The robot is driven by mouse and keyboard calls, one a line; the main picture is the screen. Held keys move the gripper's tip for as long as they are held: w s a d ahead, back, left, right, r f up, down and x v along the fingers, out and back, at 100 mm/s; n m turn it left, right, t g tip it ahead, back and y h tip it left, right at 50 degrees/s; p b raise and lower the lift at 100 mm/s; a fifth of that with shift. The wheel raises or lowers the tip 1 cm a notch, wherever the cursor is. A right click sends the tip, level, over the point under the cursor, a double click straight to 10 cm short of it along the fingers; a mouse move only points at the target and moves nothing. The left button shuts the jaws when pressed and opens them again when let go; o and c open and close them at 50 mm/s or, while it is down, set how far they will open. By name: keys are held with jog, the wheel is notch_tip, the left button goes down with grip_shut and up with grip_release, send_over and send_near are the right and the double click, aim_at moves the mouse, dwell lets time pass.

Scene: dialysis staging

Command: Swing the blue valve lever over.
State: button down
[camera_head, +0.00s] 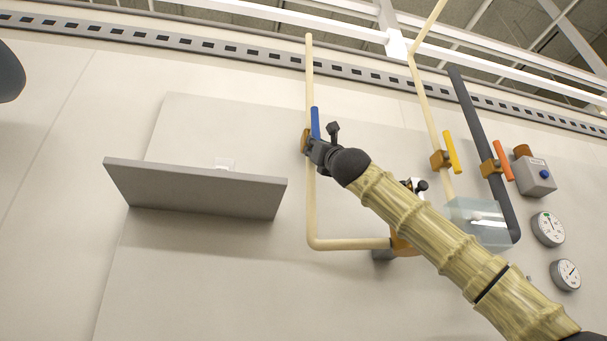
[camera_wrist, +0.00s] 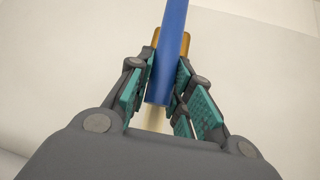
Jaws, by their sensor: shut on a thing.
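The blue valve lever (camera_head: 315,122) stands upright, in line with a cream vertical pipe (camera_head: 309,75) on the wall. In the wrist view the blue lever (camera_wrist: 171,50) runs from the top edge down between the finger pads. Its brass valve body (camera_head: 305,141) is partly hidden by my gripper (camera_head: 315,150). The brass also shows behind the lever in the wrist view (camera_wrist: 155,38). My gripper (camera_wrist: 163,88) is shut on the lever near its lower visible end, with a teal pad on each side.
A grey shelf (camera_head: 196,190) juts out left of the pipe.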

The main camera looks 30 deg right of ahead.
jog(key=shift+s+d+r+m+h+b, duration=0.1)
jog(key=shift+s+r+m+h+b, duration=0.2)
jog(key=shift+m+h, duration=0.2)
jog(key=c, duration=1.5)
grip_release()
jog(key=shift+o, duration=1.1)
jog(key=shift+s, duration=0.25)
jog(key=shift+w+f, duration=0.15)
jog(key=shift+w, duration=0.2)
jog(key=v, duration=1.2)
